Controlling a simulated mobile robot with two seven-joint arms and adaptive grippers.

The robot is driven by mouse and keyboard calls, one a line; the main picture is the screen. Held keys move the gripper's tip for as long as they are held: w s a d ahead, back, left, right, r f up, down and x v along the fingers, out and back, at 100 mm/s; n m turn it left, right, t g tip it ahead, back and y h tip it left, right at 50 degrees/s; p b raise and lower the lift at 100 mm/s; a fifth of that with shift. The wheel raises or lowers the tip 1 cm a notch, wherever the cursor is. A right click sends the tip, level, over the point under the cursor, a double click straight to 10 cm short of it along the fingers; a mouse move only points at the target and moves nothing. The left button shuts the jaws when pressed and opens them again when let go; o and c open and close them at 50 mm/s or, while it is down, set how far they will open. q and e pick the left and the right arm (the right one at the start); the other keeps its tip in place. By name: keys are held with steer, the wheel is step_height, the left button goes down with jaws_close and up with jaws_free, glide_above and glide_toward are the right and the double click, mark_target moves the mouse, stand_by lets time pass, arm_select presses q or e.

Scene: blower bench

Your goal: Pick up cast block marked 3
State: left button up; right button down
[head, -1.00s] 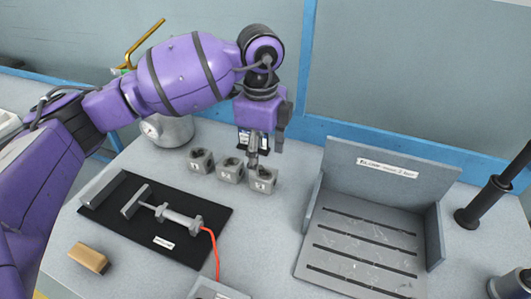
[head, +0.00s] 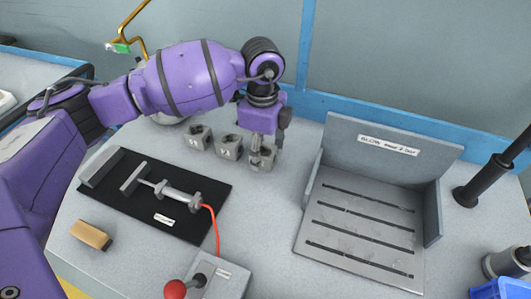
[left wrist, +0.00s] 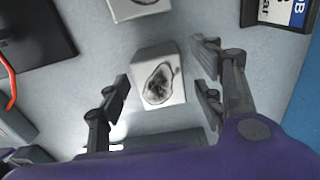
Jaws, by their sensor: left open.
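Three grey cast blocks with dark hollows stand in a row near the back of the bench: a left block (head: 199,139), a middle block (head: 229,147) and a right block (head: 266,160). Their face marks are too small to read surely. My left gripper (head: 257,150) points down at the right block and partly hides it. In the left wrist view that block (left wrist: 160,82) sits between the open fingers of the gripper (left wrist: 162,96), with gaps at both sides. A neighbouring block (left wrist: 137,7) shows at the top edge. My right gripper is out of view.
A black mat (head: 205,228) with a grey clamp-like tool lies left of front. A grey slotted fixture (head: 365,240) with raised walls stands right of the blocks. A control box with a red knob (head: 175,289) is in front. Bench between blocks and fixture is clear.

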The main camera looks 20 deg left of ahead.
arm_select(q)
steer(key=c, duration=1.5)
jaws_close()
steer(key=shift+r, duration=0.2)
